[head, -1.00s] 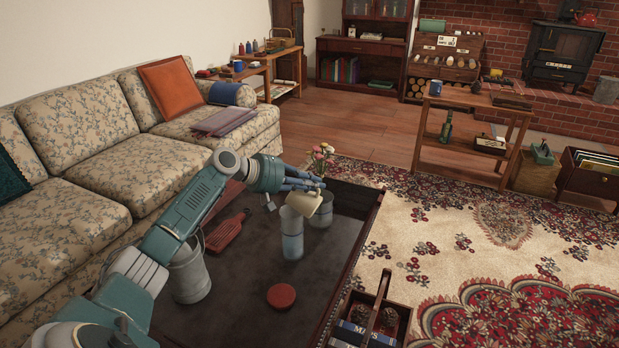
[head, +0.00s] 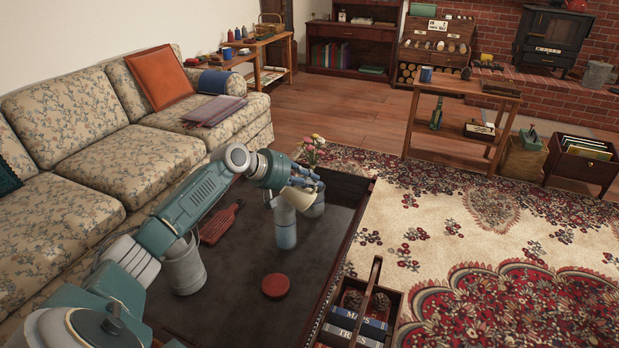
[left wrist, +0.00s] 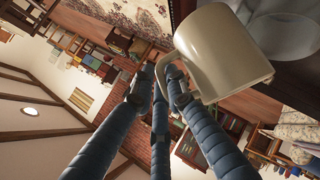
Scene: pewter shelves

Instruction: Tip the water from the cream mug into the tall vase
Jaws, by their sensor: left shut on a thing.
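The cream mug (head: 299,197) is tilted at the mouth of the tall vase (head: 285,226), a clear glass cylinder on the dark low table (head: 235,262). The mug hides part of the vase's rim, and I cannot tell whether they touch. My left gripper (head: 308,181) is shut on the mug, above and beside the vase. In the left wrist view, my blue fingers (left wrist: 160,82) close at the handle of the mug (left wrist: 218,52), which is strongly tilted. No water stream is visible. My right gripper is not in view.
A metal bucket (head: 186,270), a red slotted paddle (head: 221,222) and a round red lid (head: 276,286) are on the table. Pink flowers (head: 313,147) and a second glass vessel (head: 316,205) stand close behind the vase. A wooden caddy (head: 385,302) is at the front right.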

